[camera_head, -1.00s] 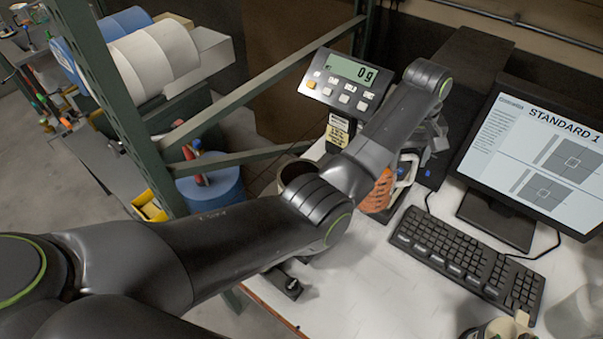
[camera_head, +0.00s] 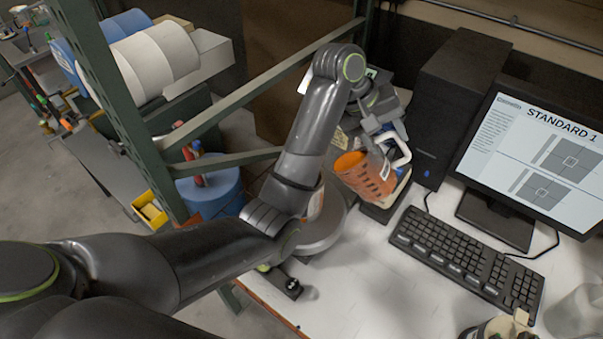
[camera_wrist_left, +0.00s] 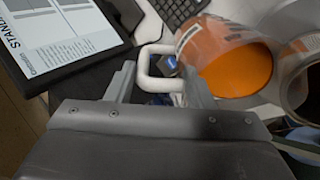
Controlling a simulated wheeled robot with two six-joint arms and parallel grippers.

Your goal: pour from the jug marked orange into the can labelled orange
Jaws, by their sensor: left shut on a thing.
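The jug (camera_head: 364,176) is clear with orange liquid and a white handle. My left gripper (camera_head: 384,140) is shut on that handle and holds the jug tilted. In the left wrist view the jug (camera_wrist_left: 236,68) shows its orange liquid from above, between my fingers (camera_wrist_left: 158,78) and the open can (camera_wrist_left: 305,92) at the right edge. The can's inside looks dark. In the head view the can (camera_head: 322,226) is largely hidden behind my left arm, with a bit of orange label showing. I see no clear stream of liquid. My right gripper is out of view.
A black computer tower (camera_head: 455,95), monitor (camera_head: 540,150) and keyboard (camera_head: 465,262) stand right of the jug. A green rack post (camera_head: 120,100) and rail stand to the left. A clear container (camera_head: 578,312) sits at the lower right.

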